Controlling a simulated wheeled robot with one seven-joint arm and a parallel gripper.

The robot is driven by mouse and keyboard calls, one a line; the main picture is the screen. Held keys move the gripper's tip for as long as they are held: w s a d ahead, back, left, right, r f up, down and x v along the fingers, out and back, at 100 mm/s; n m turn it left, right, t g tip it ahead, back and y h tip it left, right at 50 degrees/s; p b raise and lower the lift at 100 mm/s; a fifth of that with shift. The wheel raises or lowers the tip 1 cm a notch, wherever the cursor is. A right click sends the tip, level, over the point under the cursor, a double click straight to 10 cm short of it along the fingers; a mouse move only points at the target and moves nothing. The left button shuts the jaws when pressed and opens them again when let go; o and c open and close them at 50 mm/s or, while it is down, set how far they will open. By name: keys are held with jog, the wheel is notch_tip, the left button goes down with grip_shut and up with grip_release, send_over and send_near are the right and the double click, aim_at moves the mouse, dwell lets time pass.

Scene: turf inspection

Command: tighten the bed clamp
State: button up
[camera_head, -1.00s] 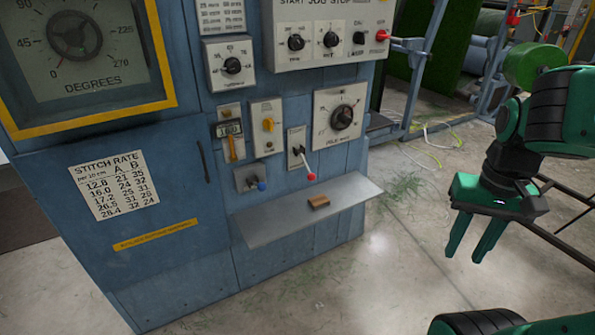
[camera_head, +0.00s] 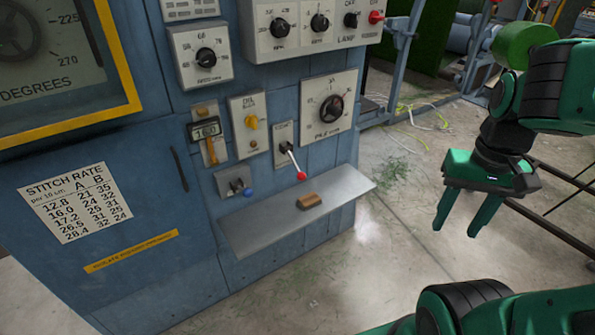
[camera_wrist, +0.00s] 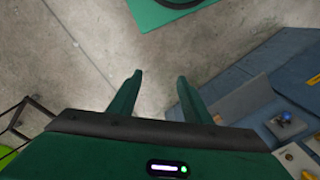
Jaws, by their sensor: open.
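Two small levers stand on the blue machine cabinet (camera_head: 130,180) in the head view. One has a red ball tip (camera_head: 301,176) and slants down and out from a small plate; the other has a blue tip (camera_head: 247,192) and sits lower left of it. Their labels are too small to read, so I cannot tell which is the bed clamp. The blue-tipped lever also shows at the right of the wrist view (camera_wrist: 286,117). My gripper (camera_head: 456,228) is open and empty, to the right of the cabinet and clear of it. Its fingers (camera_wrist: 160,77) point over bare floor in the wrist view.
A grey shelf (camera_head: 250,233) juts out below the levers, with a brown block (camera_head: 309,201) on it. Cables (camera_head: 412,115) and grass clippings lie on the floor at right.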

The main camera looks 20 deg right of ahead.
jog(key=w+a+f+n+t+h, duration=0.15)
jog(key=w+f+t, duration=0.3)
jog(key=w, duration=1.25)
jog(key=w+a+f+n+t+h, duration=0.1)
jog(key=w+a+f+n+t, duration=0.25)
jog(key=w, duration=1.35)
jog(key=w+a+f+t+y, duration=0.2)
jog(key=w+a+f+t, duration=0.1)
jog(key=w+a+f, duration=0.3)
jog(key=t+y, duration=0.2)
jog(key=t, duration=0.4)
send_near(298, 169)
jog(key=w+f, duration=0.1)
jog(key=w, duration=0.1)
jog(key=shift+w+d+f+n, duration=0.35)
jog(key=shift+f+n, duration=0.05)
jog(key=shift+s+a+f+t, duration=0.15)
jog(key=shift+s+f+t, duration=0.25)
jog(key=shift+s+f, duration=0.15)
jog(key=w, duration=1)
jog(key=shift+w+a+r, duration=0.1)
jog(key=shift+w+a, duration=0.2)
jog(key=shift+a, duration=0.05)
